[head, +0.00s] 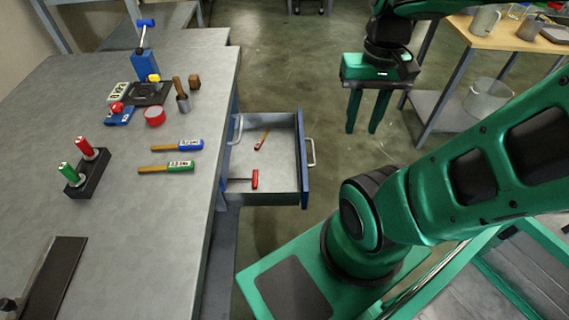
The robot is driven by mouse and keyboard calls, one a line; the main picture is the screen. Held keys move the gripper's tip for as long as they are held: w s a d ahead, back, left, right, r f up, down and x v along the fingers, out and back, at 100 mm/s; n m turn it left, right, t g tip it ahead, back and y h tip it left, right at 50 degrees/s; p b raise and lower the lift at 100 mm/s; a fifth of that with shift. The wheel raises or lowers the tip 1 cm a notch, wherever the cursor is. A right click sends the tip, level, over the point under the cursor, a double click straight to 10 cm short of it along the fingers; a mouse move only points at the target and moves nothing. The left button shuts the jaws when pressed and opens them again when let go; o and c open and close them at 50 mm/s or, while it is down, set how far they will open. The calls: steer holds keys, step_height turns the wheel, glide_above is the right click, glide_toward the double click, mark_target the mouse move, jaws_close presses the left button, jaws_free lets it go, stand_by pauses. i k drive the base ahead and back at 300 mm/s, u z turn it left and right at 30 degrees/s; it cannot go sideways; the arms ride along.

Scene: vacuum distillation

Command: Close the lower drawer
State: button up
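A drawer (304,186) with a blue front and grey inside is pulled out from under the left workbench. Its pale bar handle (311,153) is on the outer face of the front. A second handle (237,130) shows close to the bench edge, above the open drawer; it seems to belong to a shut upper drawer. My gripper (362,128) points down over the floor, to the upper right of the drawer front and apart from it. Its two green fingers are spread with nothing between them.
In the drawer lie a red-headed tool (254,179) and a small wooden-handled tool (262,139). The grey workbench (130,225) holds tools and small parts. A wooden table (490,37) stands at the upper right. The floor (290,75) beyond the drawer is clear.

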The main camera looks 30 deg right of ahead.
mark_target(280, 162)
steer(key=u, duration=2.1)
steer(key=k, duration=1.6)
steer(key=z, duration=1.7)
steer(key=i, duration=1)
steer(key=u, duration=0.05)
